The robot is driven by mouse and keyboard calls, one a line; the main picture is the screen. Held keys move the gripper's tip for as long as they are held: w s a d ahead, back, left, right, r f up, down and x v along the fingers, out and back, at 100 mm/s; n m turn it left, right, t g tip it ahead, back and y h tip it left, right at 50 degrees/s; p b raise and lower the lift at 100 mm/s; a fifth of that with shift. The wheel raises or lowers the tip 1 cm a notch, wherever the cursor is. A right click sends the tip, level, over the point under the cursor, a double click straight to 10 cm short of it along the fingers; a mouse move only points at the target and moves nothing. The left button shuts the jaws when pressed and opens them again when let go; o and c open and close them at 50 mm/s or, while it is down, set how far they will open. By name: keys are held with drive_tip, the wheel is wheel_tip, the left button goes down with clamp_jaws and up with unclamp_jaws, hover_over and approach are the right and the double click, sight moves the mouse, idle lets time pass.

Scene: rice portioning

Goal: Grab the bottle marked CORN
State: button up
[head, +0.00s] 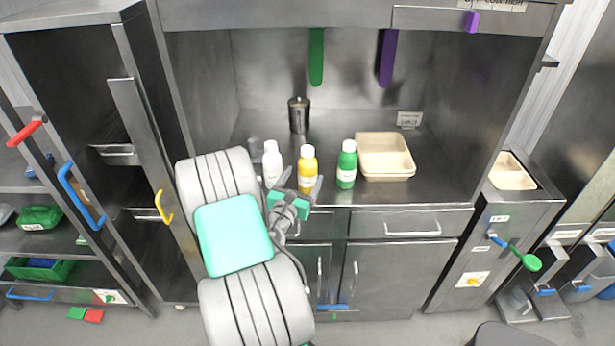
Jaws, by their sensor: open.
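Three capped bottles stand upright in a row on the steel counter: a white bottle (272,163), a yellow bottle (307,166) with a white cap, and a green bottle (347,166). Their labels are too small to read, so I cannot tell by lettering which is marked CORN. My gripper (300,183) is open at the counter's front edge. Its fingertips point toward the yellow bottle, one on either side of its lower part in the picture. I cannot tell whether they touch it. The gripper hides part of the white bottle's base.
A stack of beige divided trays (384,140) stands right of the green bottle. A dark cylindrical container (299,115) stands behind the bottles. Green (316,58) and purple (387,58) strips hang above. The steel cabinet (120,100) walls the counter's left side.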

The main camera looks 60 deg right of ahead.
drive_tip(key=shift+d+r+n, duration=0.15)
drive_tip(key=shift+d+n, duration=0.15)
drive_tip(key=shift+n, duration=0.2)
drive_tip(key=d+p, duration=0.1)
drive_tip(key=d, duration=0.1)
drive_tip(key=d+p, duration=0.1)
drive_tip(key=d, duration=0.1)
drive_tip(key=w+d+p, duration=0.1)
drive_tip(key=d, duration=0.1)
drive_tip(key=shift+d+r, duration=0.25)
drive_tip(key=shift+d, duration=0.05)
drive_tip(key=shift+w+d+f, duration=0.1)
drive_tip(key=shift+d+f, duration=0.05)
drive_tip(key=shift+d, duration=0.25)
drive_tip(key=shift+c, duration=0.5)
clamp_jaws()
